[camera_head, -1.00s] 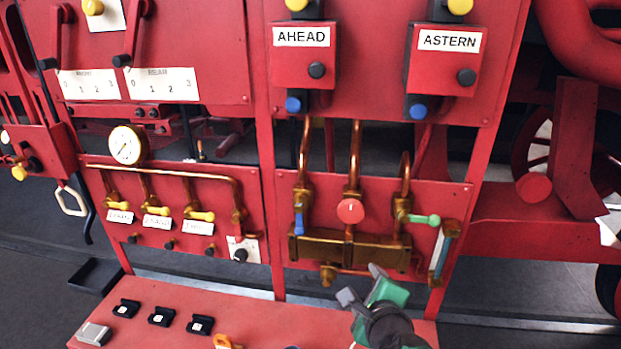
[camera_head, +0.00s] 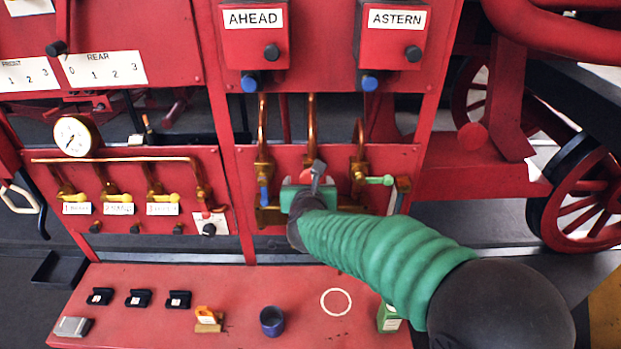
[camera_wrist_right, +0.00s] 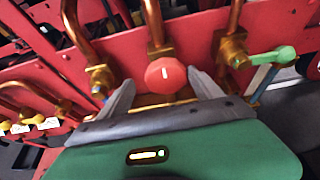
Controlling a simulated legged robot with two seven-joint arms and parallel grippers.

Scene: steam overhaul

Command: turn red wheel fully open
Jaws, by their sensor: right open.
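The red wheel (camera_wrist_right: 165,75) is a round knob with a white mark, mounted on a copper pipe in the middle of the valve panel. In the right wrist view it sits between the two grey fingers of my right gripper (camera_wrist_right: 160,92), near their tips. The fingers are apart; I cannot tell whether either touches the wheel. In the head view my right gripper (camera_head: 305,178) covers most of the wheel, and only a sliver of red (camera_head: 312,172) shows. My left gripper is not in view.
Beside the wheel are a blue-handled valve (camera_head: 264,194) on the left and a green-handled valve (camera_head: 380,180) on the right. AHEAD (camera_head: 255,35) and ASTERN (camera_head: 390,35) boxes are above. A red bench (camera_head: 240,290) below holds small black blocks, a blue cup (camera_head: 272,320) and other items.

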